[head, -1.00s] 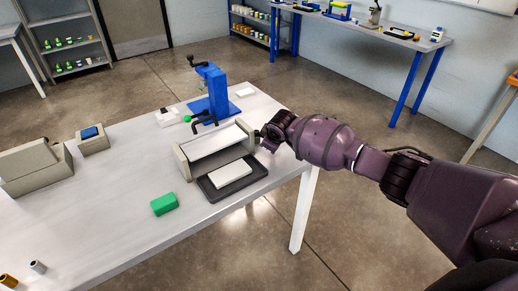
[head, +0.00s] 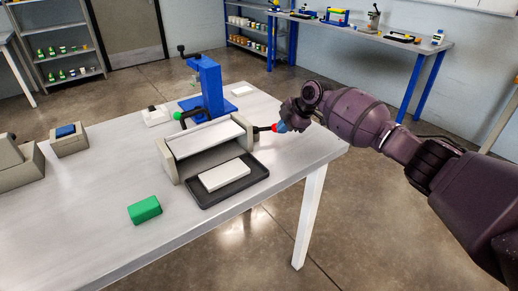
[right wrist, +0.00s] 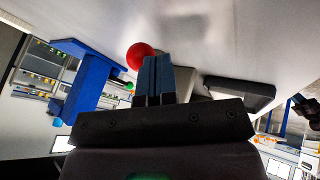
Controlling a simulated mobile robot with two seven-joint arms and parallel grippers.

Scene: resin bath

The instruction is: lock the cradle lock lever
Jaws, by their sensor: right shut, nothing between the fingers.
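The cradle (head: 171,162) is a grey-beige frame with a white slab (head: 205,136) across it. Its lock lever (head: 263,129) is a dark rod with a red knob, sticking out to the right from the cradle's right end. My right gripper (head: 282,127) has blue fingertips, shut and empty, right at the red knob. In the right wrist view the red knob (right wrist: 140,55) lies just beside the shut fingers (right wrist: 155,77) and is partly covered by them; I cannot tell whether they touch. My left gripper is out of view.
A dark tray (head: 215,196) with a white block (head: 224,175) sits in front of the cradle. A blue press (head: 211,90) stands behind it. A green block (head: 145,209) lies at front left. The table's right edge is close under my right arm.

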